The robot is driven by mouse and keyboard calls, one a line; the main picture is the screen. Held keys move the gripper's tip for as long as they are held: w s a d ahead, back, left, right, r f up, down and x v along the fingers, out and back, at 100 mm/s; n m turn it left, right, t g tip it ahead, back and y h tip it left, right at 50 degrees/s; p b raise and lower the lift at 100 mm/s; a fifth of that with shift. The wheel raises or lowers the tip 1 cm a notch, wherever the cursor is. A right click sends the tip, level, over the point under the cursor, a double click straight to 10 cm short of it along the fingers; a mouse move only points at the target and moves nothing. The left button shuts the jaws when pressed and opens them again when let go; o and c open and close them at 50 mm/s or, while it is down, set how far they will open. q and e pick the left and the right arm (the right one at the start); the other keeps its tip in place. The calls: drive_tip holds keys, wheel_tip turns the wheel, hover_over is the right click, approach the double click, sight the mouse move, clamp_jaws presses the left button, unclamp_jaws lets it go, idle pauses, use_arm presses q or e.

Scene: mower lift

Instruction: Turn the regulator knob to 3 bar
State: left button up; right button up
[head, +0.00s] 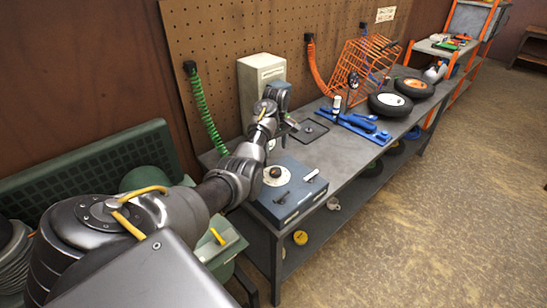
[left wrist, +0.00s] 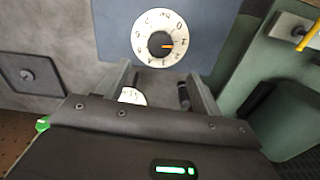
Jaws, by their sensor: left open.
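The dial knob is black with a yellow-orange pointer on a round white numbered dial, on the top of a blue-grey box (head: 290,192). The knob shows in the head view (head: 275,172) and in the left wrist view (left wrist: 160,43). My left gripper (head: 288,122) is open, above the bench behind the box and apart from the knob. In the left wrist view its fingers (left wrist: 157,92) stand apart, with a partly hidden white gauge face (left wrist: 132,96) between them. My right gripper is not in view.
A beige box (head: 262,75) stands close behind my left gripper, against the pegboard (head: 225,40). A dark square plate (head: 308,131) lies to the right. Blue tools (head: 360,126), wheels (head: 390,104) and an orange wire basket (head: 360,65) are farther along the bench.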

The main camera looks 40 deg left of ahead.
sight(275, 170)
use_arm(q)
wheel_tip(275, 170, down, 11)
drive_tip(key=shift+p, duration=0.5)
drive_tip(key=c, duration=1)
drive_tip(key=shift+o, duration=0.2)
